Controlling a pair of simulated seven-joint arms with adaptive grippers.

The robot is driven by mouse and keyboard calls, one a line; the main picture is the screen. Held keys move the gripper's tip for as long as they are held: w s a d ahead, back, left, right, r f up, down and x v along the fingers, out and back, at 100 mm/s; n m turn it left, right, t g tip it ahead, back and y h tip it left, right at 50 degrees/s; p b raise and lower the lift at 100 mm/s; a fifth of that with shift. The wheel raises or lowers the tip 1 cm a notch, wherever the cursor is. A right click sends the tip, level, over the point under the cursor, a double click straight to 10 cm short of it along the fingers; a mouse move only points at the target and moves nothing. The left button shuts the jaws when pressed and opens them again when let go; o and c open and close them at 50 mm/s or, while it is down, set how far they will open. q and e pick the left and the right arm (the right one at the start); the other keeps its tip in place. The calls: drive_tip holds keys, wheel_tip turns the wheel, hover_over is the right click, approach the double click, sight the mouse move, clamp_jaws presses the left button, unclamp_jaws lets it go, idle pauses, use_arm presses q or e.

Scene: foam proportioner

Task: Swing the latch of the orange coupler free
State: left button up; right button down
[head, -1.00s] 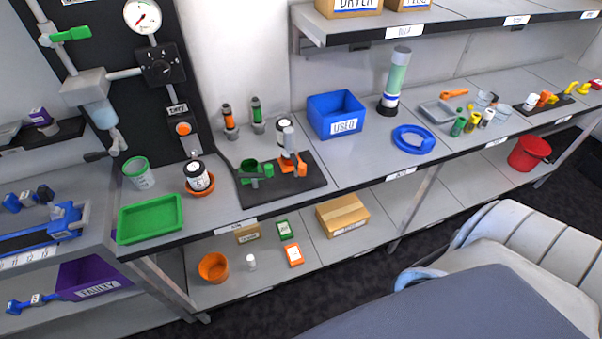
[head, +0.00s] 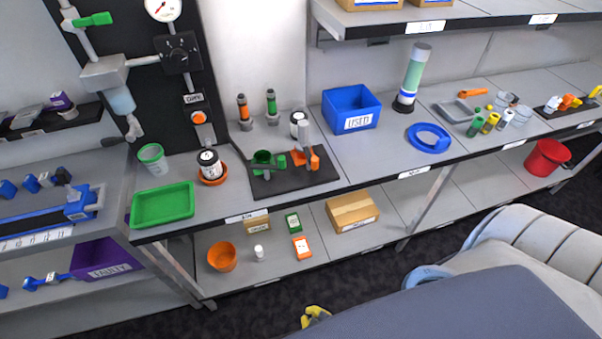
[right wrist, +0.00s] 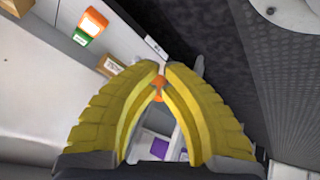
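The orange coupler (head: 312,162) sits on a black mat (head: 262,188) on the bench in the head view. My right gripper (head: 316,313) shows only as yellow fingers at the bottom edge of the head view, low and well in front of the bench. In the right wrist view its fingertips (right wrist: 163,72) come together with almost no gap and hold nothing. My left gripper is not in view.
A white jar (head: 298,119) stands right behind the couplers. A blue bin (head: 350,108) is to their right and a black-lidded jar (head: 209,165) in an orange dish to their left. A green tray (head: 163,205) lies farther left.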

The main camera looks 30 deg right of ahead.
drive_tip(key=w+r+n+t, duration=0.1)
drive_tip(key=w+r+t, duration=0.1)
drive_tip(key=w+r, duration=0.45)
drive_tip(key=w+d+r+n+t+h, duration=0.1)
drive_tip(key=w+r+t, duration=0.15)
drive_tip(key=r, duration=0.75)
drive_tip(key=w+r+n+t, duration=0.1)
drive_tip(key=w+r+n, duration=0.1)
drive_tip(key=w+r, duration=0.45)
drive_tip(key=d+r+n+t+h, duration=0.2)
drive_tip(key=d+r, duration=0.1)
drive_tip(key=r, duration=1.1)
drive_tip(key=d+r+n+t+h, duration=0.2)
drive_tip(key=d+r, duration=0.1)
drive_tip(key=r, duration=1.1)
drive_tip(key=shift+d, duration=0.3)
drive_tip(key=shift+s+t, duration=0.1)
drive_tip(key=shift+t, duration=0.15)
approach(310, 154)
drive_tip(key=shift+w+a+r, duration=0.3)
drive_tip(key=shift+w+a, duration=0.25)
drive_tip(key=shift+w, duration=0.3)
drive_tip(key=shift+w+a+r, duration=0.3)
drive_tip(key=shift+w+a, duration=0.25)
drive_tip(key=shift+w, duration=0.25)
drive_tip(key=shift+w+a+r, duration=0.3)
drive_tip(key=shift+w+a, duration=0.25)
drive_tip(key=shift+w, duration=0.3)
